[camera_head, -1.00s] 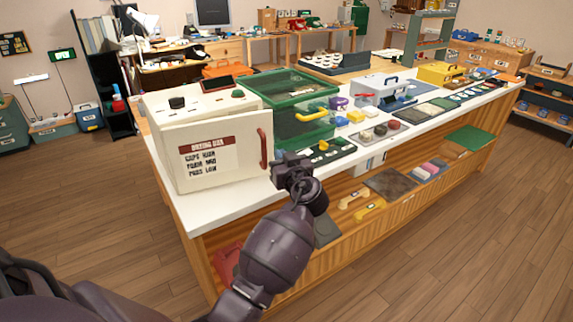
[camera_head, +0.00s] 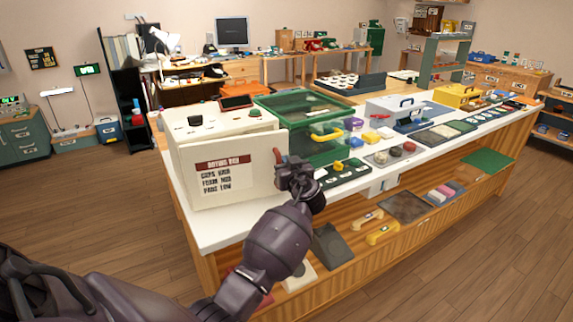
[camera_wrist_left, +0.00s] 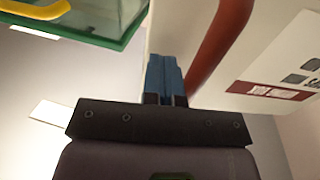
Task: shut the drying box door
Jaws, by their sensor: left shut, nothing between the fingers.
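The drying box (camera_head: 215,128) is a cream box at the left end of the white-topped counter. Its door (camera_head: 228,172), with a red-and-white label, stands a little ajar at the front. The red door handle (camera_head: 278,157) is at the door's right edge, partly hidden by my left gripper (camera_head: 291,163). In the left wrist view the blue fingers (camera_wrist_left: 163,75) are together and empty, close beside the red handle (camera_wrist_left: 218,45), with the cream door panel behind. I cannot tell whether they touch it. My right gripper is not in view.
A green clear-lidded case (camera_head: 305,115) with a yellow handle stands just right of the box. A dark tray (camera_head: 340,172) with small parts lies on the counter (camera_head: 222,232) near the gripper. Open shelf space lies below, and wooden floor is clear in front.

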